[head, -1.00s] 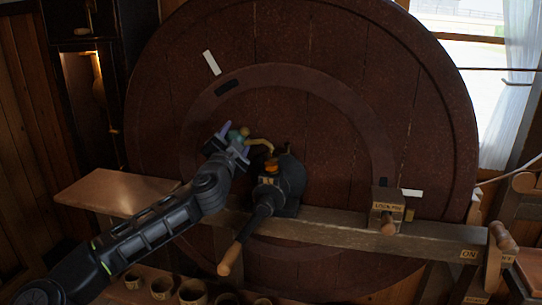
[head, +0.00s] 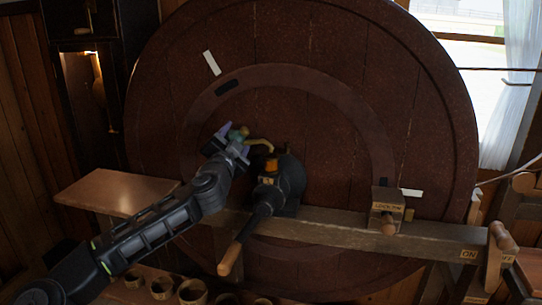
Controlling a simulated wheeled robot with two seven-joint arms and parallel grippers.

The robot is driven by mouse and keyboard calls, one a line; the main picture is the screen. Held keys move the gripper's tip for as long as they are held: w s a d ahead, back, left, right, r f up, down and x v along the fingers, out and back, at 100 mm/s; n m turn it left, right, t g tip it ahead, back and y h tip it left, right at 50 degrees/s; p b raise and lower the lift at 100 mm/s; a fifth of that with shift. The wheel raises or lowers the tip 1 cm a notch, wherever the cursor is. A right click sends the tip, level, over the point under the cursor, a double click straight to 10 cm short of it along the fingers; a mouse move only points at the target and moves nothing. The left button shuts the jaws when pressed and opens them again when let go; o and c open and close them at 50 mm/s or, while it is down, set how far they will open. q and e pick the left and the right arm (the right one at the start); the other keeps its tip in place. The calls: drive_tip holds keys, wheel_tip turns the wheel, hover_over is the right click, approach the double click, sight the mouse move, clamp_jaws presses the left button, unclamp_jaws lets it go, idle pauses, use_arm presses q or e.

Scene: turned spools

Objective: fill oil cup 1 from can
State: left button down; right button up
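My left gripper (head: 234,142) is shut on a small oil can (head: 238,134) with a greenish body, in front of the big dark wheel. The can's thin brass-coloured spout (head: 261,141) reaches right and bends down at its end. The spout tip is just above a small orange-yellow cup (head: 271,164) on top of the black bearing housing (head: 290,178). I take this to be the oil cup; its number is not readable. The oil level and any flow are too small to tell. My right gripper is not in view.
A black lever with a wooden handle (head: 230,260) slopes down from the housing. A wooden beam (head: 340,232) carries a labelled block (head: 385,205) and an ON label. A bare wooden shelf (head: 115,190) is at left; several round pots (head: 193,292) stand below.

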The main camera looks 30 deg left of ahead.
use_arm(q)
drive_tip(key=shift+s+a+r+n+p, duration=0.15)
drive_tip(key=shift+a+r+n+p, duration=0.15)
drive_tip(key=shift+r+n+p, duration=0.5)
drive_tip(key=n+p, duration=0.2)
drive_tip(key=a+n+p, duration=0.1)
drive_tip(key=shift+s+r+n+g, duration=0.15)
drive_tip(key=shift+r+n+g, duration=0.25)
drive_tip(key=shift+s+a+r+n+p, duration=0.1)
drive_tip(key=shift+a+r+n+p, duration=0.15)
drive_tip(key=shift+n+p, duration=0.35)
drive_tip(key=shift+s+a+r+n+p, duration=0.15)
drive_tip(key=shift+r+n+p, duration=0.1)
drive_tip(key=shift+n+p, duration=0.35)
drive_tip(key=shift+a+r+n+g+p, duration=0.1)
drive_tip(key=shift+a+n+g+p, duration=0.15)
drive_tip(key=shift+n+p, duration=0.35)
